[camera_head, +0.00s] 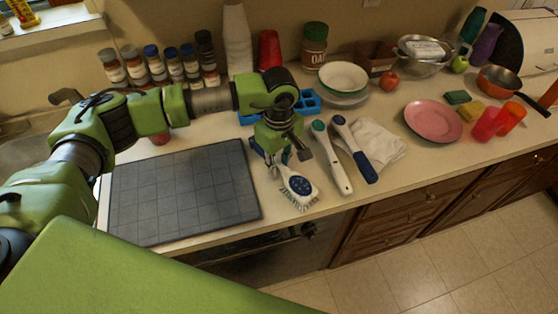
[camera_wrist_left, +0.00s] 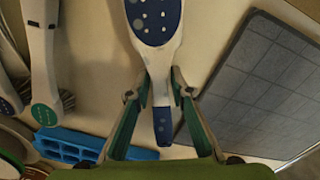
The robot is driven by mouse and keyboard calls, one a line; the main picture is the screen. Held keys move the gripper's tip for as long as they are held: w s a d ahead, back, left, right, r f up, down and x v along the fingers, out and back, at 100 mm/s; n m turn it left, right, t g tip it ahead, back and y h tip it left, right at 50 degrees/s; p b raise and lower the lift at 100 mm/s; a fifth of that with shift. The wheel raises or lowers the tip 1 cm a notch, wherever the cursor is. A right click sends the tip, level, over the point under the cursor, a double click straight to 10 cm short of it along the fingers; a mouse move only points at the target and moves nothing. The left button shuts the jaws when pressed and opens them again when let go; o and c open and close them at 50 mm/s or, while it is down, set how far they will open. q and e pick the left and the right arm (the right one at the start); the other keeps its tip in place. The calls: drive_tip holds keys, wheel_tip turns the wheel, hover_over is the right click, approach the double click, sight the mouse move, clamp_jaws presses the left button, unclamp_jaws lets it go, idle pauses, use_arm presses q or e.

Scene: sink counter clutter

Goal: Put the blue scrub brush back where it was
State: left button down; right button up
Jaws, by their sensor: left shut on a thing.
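The blue scrub brush (camera_head: 297,187) has a white body, a blue dotted patch on its back and pale bristles. My left gripper (camera_head: 279,160) is shut on its handle, pointing down over the counter's front part. In the left wrist view the brush (camera_wrist_left: 153,22) lies between the fingers (camera_wrist_left: 159,85), with its blue handle end toward the palm. The head of the brush is close to the counter; I cannot tell whether it touches. My right gripper is not in view.
A dark gridded mat (camera_head: 182,192) lies left of the brush. Two long-handled brushes, one white (camera_head: 332,160) and one blue-handled (camera_head: 356,150), lie to the right beside a white cloth (camera_head: 378,143). A blue rack (camera_head: 308,102) stands behind my gripper. A pink plate (camera_head: 433,120) is farther right.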

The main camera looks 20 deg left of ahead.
sight(279, 164)
use_arm(q)
drive_tip(key=shift+f+b, duration=0.25)
drive_tip(key=shift+b, duration=0.1)
drive_tip(key=c, duration=1.8)
unclamp_jaws()
drive_tip(key=shift+r, duration=0.1)
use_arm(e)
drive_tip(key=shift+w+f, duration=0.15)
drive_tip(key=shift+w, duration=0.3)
use_arm(q)
drive_tip(key=shift+r+p, duration=0.25)
drive_tip(key=shift+p, duration=0.15)
wheel_tip(279, 164, up, 12)
drive_tip(key=b, duration=0.4)
drive_tip(key=shift+f+b, duration=0.1)
drive_tip(key=shift+b, duration=0.25)
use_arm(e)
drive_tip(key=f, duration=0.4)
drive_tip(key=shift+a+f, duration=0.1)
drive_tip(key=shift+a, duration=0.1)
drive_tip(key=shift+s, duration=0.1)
